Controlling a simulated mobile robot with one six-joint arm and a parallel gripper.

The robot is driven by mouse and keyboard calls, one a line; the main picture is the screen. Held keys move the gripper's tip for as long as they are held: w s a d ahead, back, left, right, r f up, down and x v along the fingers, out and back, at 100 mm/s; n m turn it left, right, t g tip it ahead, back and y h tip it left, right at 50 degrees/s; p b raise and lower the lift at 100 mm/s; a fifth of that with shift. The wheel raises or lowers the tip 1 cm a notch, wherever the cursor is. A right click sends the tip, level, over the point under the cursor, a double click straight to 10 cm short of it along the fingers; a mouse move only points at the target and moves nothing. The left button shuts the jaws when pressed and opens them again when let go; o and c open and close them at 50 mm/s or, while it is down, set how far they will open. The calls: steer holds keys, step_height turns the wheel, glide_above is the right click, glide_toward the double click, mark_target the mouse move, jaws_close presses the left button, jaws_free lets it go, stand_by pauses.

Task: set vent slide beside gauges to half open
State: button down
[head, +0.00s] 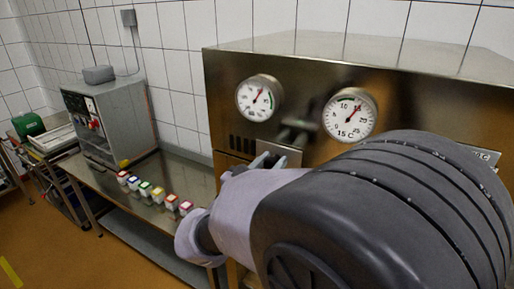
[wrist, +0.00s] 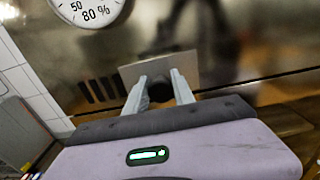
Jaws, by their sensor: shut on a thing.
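The vent slide is a flat metal plate (wrist: 192,68) with a dark round knob (wrist: 160,89) on the steel cabinet front. My gripper (wrist: 160,88) is shut on the knob, one finger on each side. Several dark vent slots (wrist: 103,91) show uncovered to the left of the plate; any slots behind the plate are hidden. In the head view my gripper (head: 266,161) is below the two gauges, and my arm hides part of the cabinet front. The left gauge (head: 259,97) and the right gauge (head: 350,114), marked 15 C, are above the vent.
The steel cabinet (head: 225,85) fills the right side. A steel table (head: 150,217) to the left holds a row of several small coloured-top blocks (head: 145,189) and a grey box with controls (head: 110,120). A green thing (head: 28,124) stands farther left. Open floor shows at lower left.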

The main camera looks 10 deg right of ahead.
steer(key=w+a, duration=0.2)
steer(key=shift+w+a, duration=0.1)
steer(key=shift+a, duration=0.25)
steer(key=c, duration=1.1)
jaws_free()
steer(key=b+v, duration=0.1)
steer(key=v, duration=1.6)
steer(key=shift+s+r, duration=0.1)
steer(key=shift+s, duration=0.15)
